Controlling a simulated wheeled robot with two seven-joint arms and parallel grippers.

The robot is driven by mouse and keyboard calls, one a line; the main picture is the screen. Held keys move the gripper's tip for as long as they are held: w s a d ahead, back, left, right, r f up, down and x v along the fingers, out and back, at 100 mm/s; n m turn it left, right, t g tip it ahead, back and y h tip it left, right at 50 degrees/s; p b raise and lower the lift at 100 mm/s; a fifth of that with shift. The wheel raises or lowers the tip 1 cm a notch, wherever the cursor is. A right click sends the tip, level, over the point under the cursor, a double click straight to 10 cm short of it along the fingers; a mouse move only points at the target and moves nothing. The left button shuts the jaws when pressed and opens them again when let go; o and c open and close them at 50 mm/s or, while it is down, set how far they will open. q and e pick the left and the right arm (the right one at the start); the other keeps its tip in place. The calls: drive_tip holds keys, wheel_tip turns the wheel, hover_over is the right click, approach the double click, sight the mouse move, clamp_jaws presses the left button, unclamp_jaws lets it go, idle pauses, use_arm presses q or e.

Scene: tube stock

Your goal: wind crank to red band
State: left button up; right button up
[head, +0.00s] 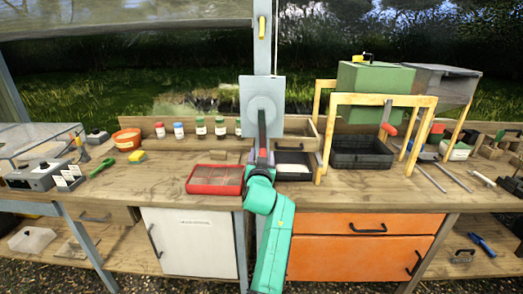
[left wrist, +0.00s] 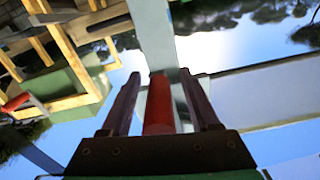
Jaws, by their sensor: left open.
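A grey plate (head: 262,92) with a round hub is fixed to the upright post behind the bench. A dark crank arm (head: 262,128) hangs down from the hub. My left gripper (head: 262,158) is at its lower end. In the left wrist view, the red crank handle (left wrist: 159,105) stands between the two open fingers of the left gripper (left wrist: 160,98), with a gap seen on each side. A pale cord (head: 276,25) runs up beside the post. I cannot make out a red band. My right gripper is not in view.
A red tray (head: 215,180) and a black tray (head: 293,166) lie below the crank. A wooden frame (head: 383,100) with a green box (head: 372,85) and a red-ended lever (head: 388,130) stands to the right. Small jars (head: 200,126) line the back left.

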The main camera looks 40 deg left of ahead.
use_arm(q)
drive_tip(key=shift+s+d+r, duration=0.2)
drive_tip(key=shift+d+r, duration=0.05)
drive_tip(key=shift+d, duration=0.1)
drive_tip(key=shift+s+d+r, duration=0.2)
drive_tip(key=c, duration=0.4)
drive_tip(key=shift+s, duration=0.1)
clamp_jaws()
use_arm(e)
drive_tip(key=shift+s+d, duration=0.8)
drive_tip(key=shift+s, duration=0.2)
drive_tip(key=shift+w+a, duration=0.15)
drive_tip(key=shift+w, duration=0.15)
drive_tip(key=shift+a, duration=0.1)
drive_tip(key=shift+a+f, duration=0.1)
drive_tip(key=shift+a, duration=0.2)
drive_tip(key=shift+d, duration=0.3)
